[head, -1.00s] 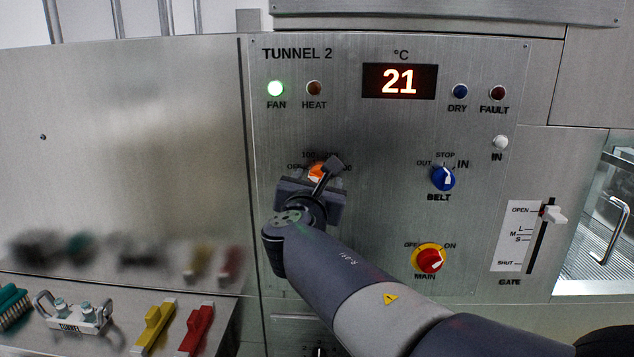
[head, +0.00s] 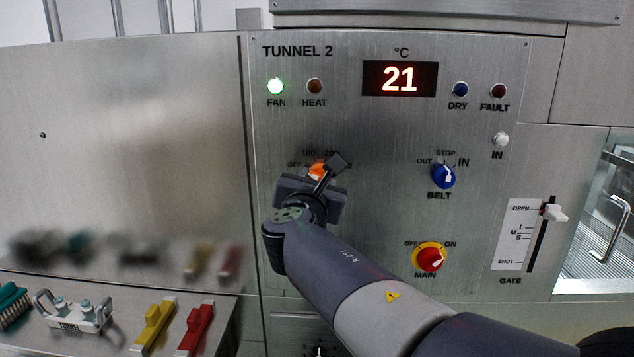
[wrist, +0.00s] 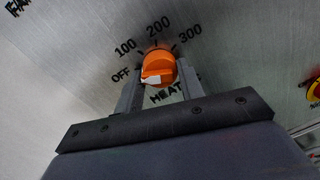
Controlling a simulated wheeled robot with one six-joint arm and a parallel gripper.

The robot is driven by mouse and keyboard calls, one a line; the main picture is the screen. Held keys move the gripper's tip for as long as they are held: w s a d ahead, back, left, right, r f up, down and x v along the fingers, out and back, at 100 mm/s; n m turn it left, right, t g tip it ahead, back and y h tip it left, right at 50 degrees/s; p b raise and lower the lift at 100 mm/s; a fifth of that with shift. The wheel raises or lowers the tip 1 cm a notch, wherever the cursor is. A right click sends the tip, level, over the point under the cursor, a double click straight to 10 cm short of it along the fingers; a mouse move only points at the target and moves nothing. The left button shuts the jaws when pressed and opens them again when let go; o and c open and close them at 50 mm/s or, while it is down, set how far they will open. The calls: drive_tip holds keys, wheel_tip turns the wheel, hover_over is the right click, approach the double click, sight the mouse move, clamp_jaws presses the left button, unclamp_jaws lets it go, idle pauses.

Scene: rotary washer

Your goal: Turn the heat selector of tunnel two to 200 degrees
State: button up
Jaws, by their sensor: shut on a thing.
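The orange heat selector (head: 317,170) is on the Tunnel 2 panel (head: 390,130), mostly covered by my gripper in the head view. The wrist view shows the selector (wrist: 159,66) between my two fingers, with OFF, 100, 200 and 300 printed around it and HEAT below. A white mark on the knob is at its lower left, on the side toward OFF; its exact reading is hard to tell. My gripper (head: 319,177) is shut on the selector; in the wrist view the gripper (wrist: 160,76) has one finger on each side of it.
The display (head: 400,80) reads 21. The blue BELT knob (head: 443,177), red MAIN switch (head: 430,260) and GATE lever (head: 554,213) are to the right. Several coloured items are on the lower left ledge.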

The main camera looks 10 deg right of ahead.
drive_tip(key=shift+d+m+y+b, duration=0.1)
drive_tip(key=shift+m+y+b, duration=0.3)
drive_tip(key=shift+m+b, duration=3.15)
drive_tip(key=shift+d+m+y+b, duration=0.1)
drive_tip(key=shift+m+y+b, duration=0.3)
drive_tip(key=shift+m+b, duration=3.1)
drive_tip(key=shift+m+p, duration=1.1)
drive_tip(key=shift+m, duration=0.15)
drive_tip(key=o, duration=1)
drive_tip(key=shift+r, duration=0.1)
drive_tip(key=shift+s+a, duration=0.1)
drive_tip(key=v, duration=1)
drive_tip(key=shift+s+a+r+b, duration=0.1)
drive_tip(key=shift+s+a+b, duration=0.05)
drive_tip(key=shift+s+b, duration=0.2)
